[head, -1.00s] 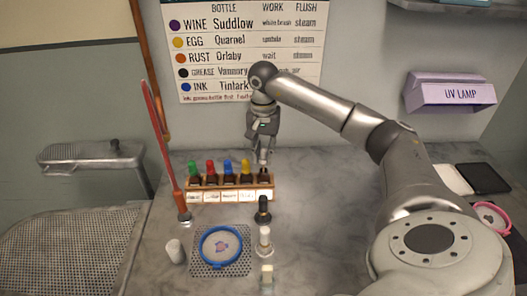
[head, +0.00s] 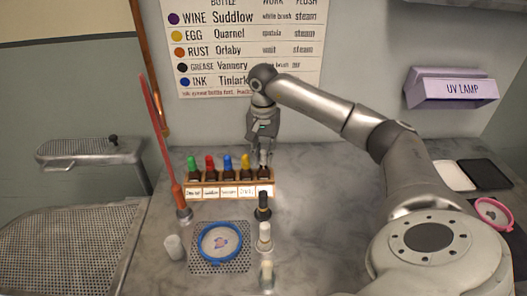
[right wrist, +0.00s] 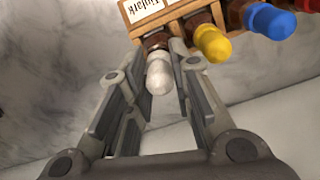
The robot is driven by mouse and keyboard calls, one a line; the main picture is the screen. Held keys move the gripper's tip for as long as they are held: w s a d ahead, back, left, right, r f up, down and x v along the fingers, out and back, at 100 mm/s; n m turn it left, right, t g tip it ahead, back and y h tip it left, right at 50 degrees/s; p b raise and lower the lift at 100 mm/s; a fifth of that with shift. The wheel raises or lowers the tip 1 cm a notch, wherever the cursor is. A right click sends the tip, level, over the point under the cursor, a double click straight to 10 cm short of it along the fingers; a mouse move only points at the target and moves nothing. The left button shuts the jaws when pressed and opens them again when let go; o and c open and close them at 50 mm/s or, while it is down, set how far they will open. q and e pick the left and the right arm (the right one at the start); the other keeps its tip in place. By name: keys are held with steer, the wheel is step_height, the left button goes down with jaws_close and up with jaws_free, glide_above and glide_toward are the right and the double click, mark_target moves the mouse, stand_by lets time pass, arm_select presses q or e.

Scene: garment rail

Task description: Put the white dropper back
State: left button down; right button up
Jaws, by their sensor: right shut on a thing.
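The white dropper (right wrist: 158,77) sits between the fingers of my right gripper (head: 264,150), which is shut on it. In the head view the white dropper (head: 264,159) shows just below the fingertips, at the right end of the wooden rack (head: 230,194). It is at the mouth of a dark brown bottle (right wrist: 156,41) in the rack's end place; the label in front reads Tintark in the wrist view. I cannot tell whether it is fully seated. My left gripper is not in view.
Bottles with green, red, blue (head: 228,162) and yellow (head: 245,161) tops fill the rack beside it.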

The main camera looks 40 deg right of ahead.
steer(key=shift+f, duration=0.15)
steer(key=shift+f+b, duration=0.35)
steer(key=shift+f, duration=0.1)
stand_by(0.5)
steer(key=o, duration=0.8)
steer(key=shift+r, duration=0.2)
steer(key=shift+r+p, duration=2.85)
steer(key=shift+r, duration=0.75)
